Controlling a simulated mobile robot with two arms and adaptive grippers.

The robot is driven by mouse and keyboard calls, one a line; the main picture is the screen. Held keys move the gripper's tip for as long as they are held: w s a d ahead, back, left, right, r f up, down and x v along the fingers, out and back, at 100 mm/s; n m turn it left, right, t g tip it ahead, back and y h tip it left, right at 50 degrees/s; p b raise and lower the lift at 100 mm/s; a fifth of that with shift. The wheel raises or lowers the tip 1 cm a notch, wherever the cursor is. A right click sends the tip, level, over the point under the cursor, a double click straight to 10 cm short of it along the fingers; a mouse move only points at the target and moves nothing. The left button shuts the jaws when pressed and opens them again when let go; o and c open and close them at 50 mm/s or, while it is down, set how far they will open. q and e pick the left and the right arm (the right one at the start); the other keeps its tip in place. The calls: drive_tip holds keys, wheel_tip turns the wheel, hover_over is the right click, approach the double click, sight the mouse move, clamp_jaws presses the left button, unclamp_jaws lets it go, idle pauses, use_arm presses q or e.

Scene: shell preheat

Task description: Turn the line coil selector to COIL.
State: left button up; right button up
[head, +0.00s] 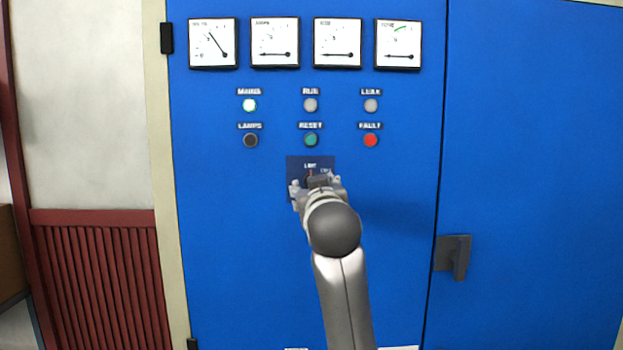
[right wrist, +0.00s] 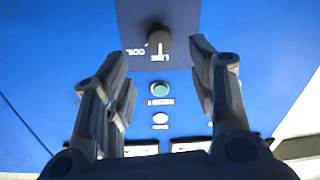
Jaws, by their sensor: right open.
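The line coil selector (right wrist: 158,42) is a dark round knob on a dark blue plate (head: 292,167) on the blue cabinet front. In the right wrist view, which is upside down, its white mark points to the LINE label; the COIL label (right wrist: 134,52) is off to one side. My right gripper (head: 318,188) is in front of the selector and partly hides it in the head view. In the right wrist view its two fingers (right wrist: 160,60) are apart, with the knob beyond and between their tips. Contact cannot be told. My left gripper is out of view.
Above the plate are the teal RESET button (head: 311,140), black LAMPS button (head: 250,140), red FAULT button (head: 370,140) and a lit MAINS lamp (head: 249,105). Several meters (head: 275,43) line the top. A door handle (head: 455,257) juts out at right.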

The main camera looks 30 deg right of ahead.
drive_tip(key=p+x, duration=0.3)
drive_tip(key=x, duration=0.5)
drive_tip(key=shift+w, duration=0.15)
drive_tip(key=shift+r, duration=0.1)
drive_tip(key=shift+c, duration=1.4)
drive_tip(key=c, duration=0.8)
